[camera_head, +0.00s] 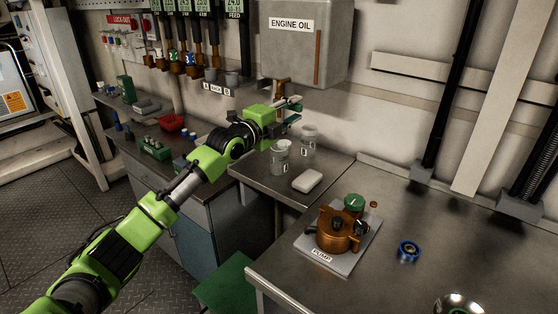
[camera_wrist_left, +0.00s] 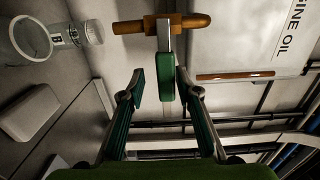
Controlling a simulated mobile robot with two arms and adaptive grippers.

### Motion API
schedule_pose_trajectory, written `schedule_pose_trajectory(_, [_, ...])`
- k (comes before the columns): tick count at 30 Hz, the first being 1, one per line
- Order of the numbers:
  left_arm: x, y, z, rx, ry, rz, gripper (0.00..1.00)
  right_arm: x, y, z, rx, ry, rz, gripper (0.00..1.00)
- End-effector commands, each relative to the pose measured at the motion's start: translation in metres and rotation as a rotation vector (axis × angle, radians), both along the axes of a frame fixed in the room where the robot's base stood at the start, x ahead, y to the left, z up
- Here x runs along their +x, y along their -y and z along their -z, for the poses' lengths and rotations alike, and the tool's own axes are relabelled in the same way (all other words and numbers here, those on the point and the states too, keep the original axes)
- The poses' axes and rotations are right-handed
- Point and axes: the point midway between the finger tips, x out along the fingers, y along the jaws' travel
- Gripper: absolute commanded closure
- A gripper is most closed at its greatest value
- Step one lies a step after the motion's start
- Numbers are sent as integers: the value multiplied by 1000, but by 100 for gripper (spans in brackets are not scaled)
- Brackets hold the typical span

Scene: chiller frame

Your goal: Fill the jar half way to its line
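The grey engine oil tank (camera_head: 305,45) hangs on the wall with a brass tap (camera_head: 281,88) under it. My left gripper (camera_head: 296,108) is just below the tap. In the left wrist view, its fingers (camera_wrist_left: 160,78) stand apart on either side of the tap's green handle (camera_wrist_left: 166,90); I cannot tell whether they touch it. Two clear jars with labels stand on the bench below: a front jar (camera_head: 280,160) and a rear jar (camera_head: 309,141). Their fill lines and contents are too small to make out. My right gripper is out of view.
A white block (camera_head: 307,181) lies on the bench in front of the jars. A pump (camera_head: 337,229) on a plate and a blue ring (camera_head: 408,250) are on the nearer bench. A red bin (camera_head: 171,123) stands on the left counter. Grey cups (camera_head: 231,79) sit on a wall shelf.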

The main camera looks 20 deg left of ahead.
Motion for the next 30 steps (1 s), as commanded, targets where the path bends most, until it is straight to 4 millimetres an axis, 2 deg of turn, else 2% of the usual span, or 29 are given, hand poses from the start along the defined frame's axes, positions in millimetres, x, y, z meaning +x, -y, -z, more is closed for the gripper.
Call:
schedule_pose_trajectory(11, [0, 0, -2, 0, 1, 0, 69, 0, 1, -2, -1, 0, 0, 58])
schedule_pose_trajectory(30, [0, 0, -28, 1, 1, 0, 69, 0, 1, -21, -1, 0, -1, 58])
